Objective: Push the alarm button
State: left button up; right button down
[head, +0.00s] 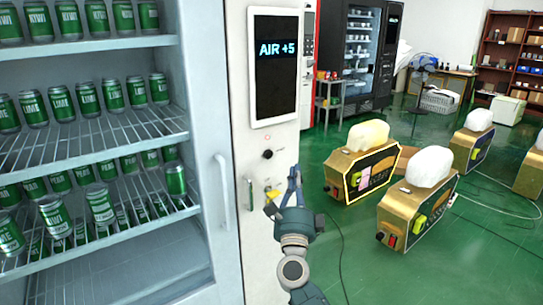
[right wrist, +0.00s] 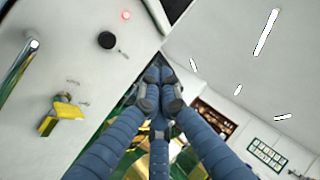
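A white control panel (head: 262,228) stands beside the glass-door cabinet. It carries a black round button or knob (head: 267,154), also in the right wrist view (right wrist: 107,40). A small red light or button (head: 267,137) sits just above it and glows in the right wrist view (right wrist: 126,15). No readable label shows which one is the alarm button. My right gripper (head: 294,173) is below and right of both, near the panel's right edge. In the right wrist view its blue fingers (right wrist: 160,92) come together at the tips, with nothing seen between them. My left gripper is out of view.
A screen reading "AIR +5" (head: 275,70) is above the controls. A yellow part (right wrist: 68,110) sticks out lower on the panel. The cabinet's door handle (head: 224,190) is to the left. Gold toaster-like machines (head: 361,162) stand on the green floor at right.

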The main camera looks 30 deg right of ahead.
aim_at(269, 155)
jog(key=shift+w, duration=0.1)
jog(key=shift+w+a+b, duration=0.2)
jog(key=shift+w+b, duration=0.9)
jog(key=shift+w, duration=1.1)
jog(key=shift+w+a+b, duration=0.15)
jog(key=shift+w+b, duration=0.95)
jog(key=shift+w, duration=1.05)
jog(key=shift+w, duration=0.45)
jog(key=shift+w+b, duration=0.35)
jog(key=shift+s, duration=0.1)
jog(key=shift+s+p, duration=0.6)
jog(key=shift+s, duration=0.1)
